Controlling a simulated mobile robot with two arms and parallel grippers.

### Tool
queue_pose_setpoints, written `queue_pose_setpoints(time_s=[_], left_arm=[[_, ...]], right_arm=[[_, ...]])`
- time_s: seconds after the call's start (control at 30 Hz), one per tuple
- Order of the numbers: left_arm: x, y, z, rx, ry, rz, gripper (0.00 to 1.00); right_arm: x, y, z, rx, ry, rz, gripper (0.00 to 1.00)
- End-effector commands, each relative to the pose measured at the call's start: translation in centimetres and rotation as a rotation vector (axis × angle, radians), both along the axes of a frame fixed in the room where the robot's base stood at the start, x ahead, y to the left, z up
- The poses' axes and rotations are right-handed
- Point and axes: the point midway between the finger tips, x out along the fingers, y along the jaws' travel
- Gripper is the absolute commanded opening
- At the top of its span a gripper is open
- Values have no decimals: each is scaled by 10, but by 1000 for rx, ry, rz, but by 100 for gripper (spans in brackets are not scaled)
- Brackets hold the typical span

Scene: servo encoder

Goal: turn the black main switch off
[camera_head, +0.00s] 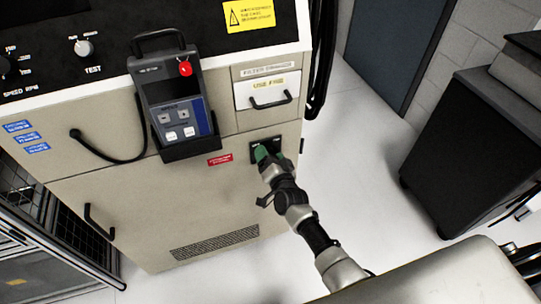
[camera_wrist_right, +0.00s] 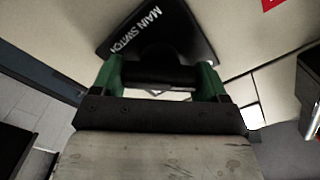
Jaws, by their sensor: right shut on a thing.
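The black main switch plate (camera_head: 283,146) is on the front of the beige cabinet, mostly behind my right gripper. In the right wrist view the plate (camera_wrist_right: 178,24) carries white "MAIN SWITCH" lettering and looks tilted relative to my gripper. The black switch knob (camera_wrist_right: 160,72) sits between the green fingers of my right gripper (camera_wrist_right: 160,80). My right gripper (camera_head: 266,155) is shut on the knob, one finger at each side. The knob's marked position cannot be read. My left gripper is in neither view.
A grey handheld pendant (camera_head: 176,105) with a red button hangs in a black holder, its cable looping left. A drawer (camera_head: 267,92) is above the switch. A dark cabinet (camera_head: 470,150) stands at the right, with clear floor (camera_head: 365,165) between.

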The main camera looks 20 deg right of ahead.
Motion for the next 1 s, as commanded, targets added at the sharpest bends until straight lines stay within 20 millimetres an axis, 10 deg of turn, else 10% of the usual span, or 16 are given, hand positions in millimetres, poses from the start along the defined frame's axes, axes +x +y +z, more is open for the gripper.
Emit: queue_pose_setpoints(time_s=[0.37, 0.4, 0.57, 1.0], left_arm=[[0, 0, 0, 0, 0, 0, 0], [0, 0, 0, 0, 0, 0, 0], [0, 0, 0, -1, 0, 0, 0], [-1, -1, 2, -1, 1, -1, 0]], right_arm=[[-1, 0, -2, -10, 3, 1, 51], [-1, 0, -2, -11, 3, 1, 78], [0, 0, -1, -9, 2, 1, 100], [-25, -1, -1, -7, 3, 0, 100]])
